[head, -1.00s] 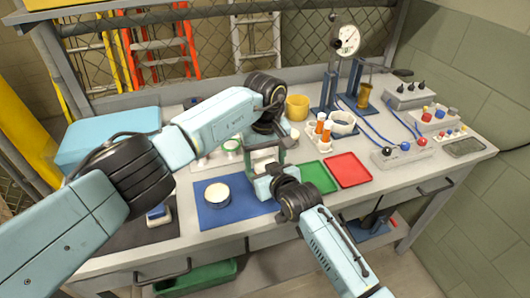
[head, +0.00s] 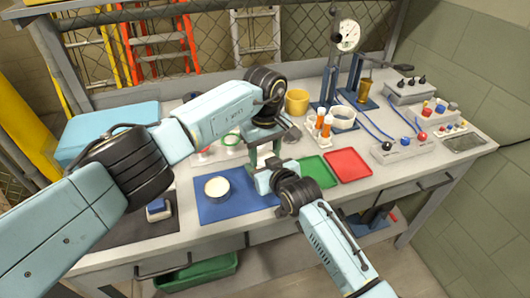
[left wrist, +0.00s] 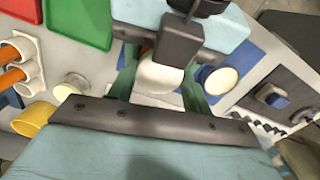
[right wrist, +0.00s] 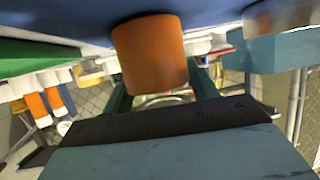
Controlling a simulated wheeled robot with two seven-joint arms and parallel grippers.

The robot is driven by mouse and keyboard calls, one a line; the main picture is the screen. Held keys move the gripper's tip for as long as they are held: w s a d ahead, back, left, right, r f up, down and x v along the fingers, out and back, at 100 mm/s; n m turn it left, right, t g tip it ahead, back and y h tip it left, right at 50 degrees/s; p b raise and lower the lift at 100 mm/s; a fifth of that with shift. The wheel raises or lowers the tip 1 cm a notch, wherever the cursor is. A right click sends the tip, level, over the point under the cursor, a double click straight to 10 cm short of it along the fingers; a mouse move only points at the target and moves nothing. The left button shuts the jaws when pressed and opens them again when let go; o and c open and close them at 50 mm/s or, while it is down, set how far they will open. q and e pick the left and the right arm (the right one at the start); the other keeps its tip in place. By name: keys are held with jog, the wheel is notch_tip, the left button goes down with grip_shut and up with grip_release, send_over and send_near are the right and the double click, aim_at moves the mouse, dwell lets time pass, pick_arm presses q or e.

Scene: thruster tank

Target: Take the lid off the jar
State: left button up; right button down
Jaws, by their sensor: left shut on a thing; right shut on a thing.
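The orange jar (right wrist: 150,55) stands out in the right wrist view between the fingers of my right gripper (right wrist: 163,85), which is shut on it. A white lid (left wrist: 160,75) shows in the left wrist view between the green fingers of my left gripper (left wrist: 160,85), which is shut on it. A little orange of the jar (left wrist: 146,49) shows beside the lid; I cannot tell whether the two still touch. In the head view my left gripper (head: 264,155) comes down from above and my right gripper (head: 268,177) comes in from the front, hiding the jar.
A round white-topped tin (head: 217,188) stands on the blue mat (head: 240,208), left of the grippers. A green tray (head: 318,171) and a red tray (head: 348,166) lie to the right.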

pick_arm(q)
jog(key=shift+n, duration=0.5)
jog(key=o, duration=1.1)
jog(key=shift+r, duration=2.4)
jog(key=shift+c, duration=0.2)
notch_tip(320, 180, up, 3)
jog(key=m, duration=0.3)
jog(key=shift+f, duration=3.9)
